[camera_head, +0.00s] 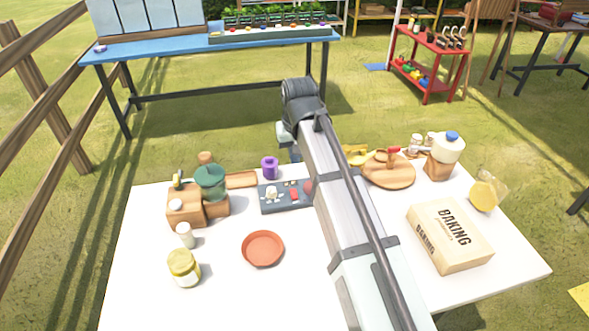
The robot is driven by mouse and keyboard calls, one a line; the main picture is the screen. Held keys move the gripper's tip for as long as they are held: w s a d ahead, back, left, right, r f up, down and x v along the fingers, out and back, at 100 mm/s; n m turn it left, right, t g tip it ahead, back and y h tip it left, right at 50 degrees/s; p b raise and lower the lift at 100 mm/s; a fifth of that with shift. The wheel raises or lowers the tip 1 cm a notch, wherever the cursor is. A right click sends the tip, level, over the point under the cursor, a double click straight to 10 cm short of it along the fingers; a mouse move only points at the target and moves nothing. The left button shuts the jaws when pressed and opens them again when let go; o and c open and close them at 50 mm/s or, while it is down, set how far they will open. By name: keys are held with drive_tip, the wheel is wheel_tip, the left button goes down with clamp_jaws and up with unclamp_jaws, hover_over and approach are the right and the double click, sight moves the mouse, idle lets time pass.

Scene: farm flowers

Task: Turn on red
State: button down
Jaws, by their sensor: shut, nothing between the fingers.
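A dark grey panel (285,197) lies on the white table, just left of my arm. It carries a pale knob or switch (271,193) on its left part and a small red control (293,190) nearer its right. A rounded dull-red part (308,187) shows at its right end, against my arm. My arm hides what lies beyond that, and the state of the red control is too small to tell. My gripper (294,154) hangs below the wrist, behind the panel in the picture. It is shut and empty, partly hidden by my arm, and apart from the panel.
A purple item (270,168) stands just behind the panel. A terracotta dish (263,248) lies in front of it. A wooden grinder with a green top (210,184) and jars (184,268) stand left. A round board (388,172) and baking box (448,236) are right.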

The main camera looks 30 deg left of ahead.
sight(293, 190)
drive_tip(key=shift+w+a, duration=0.1)
drive_tip(key=shift+w, duration=0.05)
drive_tip(key=f, duration=0.4)
drive_tip(key=w+a+f, duration=0.1)
drive_tip(key=f, duration=0.8)
drive_tip(key=shift+w+a+f, duration=0.25)
drive_tip(key=shift+a+f, duration=0.05)
drive_tip(key=shift+f, duration=0.1)
drive_tip(key=shift+w+a+f, duration=0.1)
drive_tip(key=shift+f, duration=0.15)
idle(0.3)
drive_tip(key=shift+s+d+r, duration=0.1)
drive_tip(key=shift+s+d, duration=0.5)
drive_tip(key=shift+d, duration=0.05)
drive_tip(key=shift+r, duration=0.2)
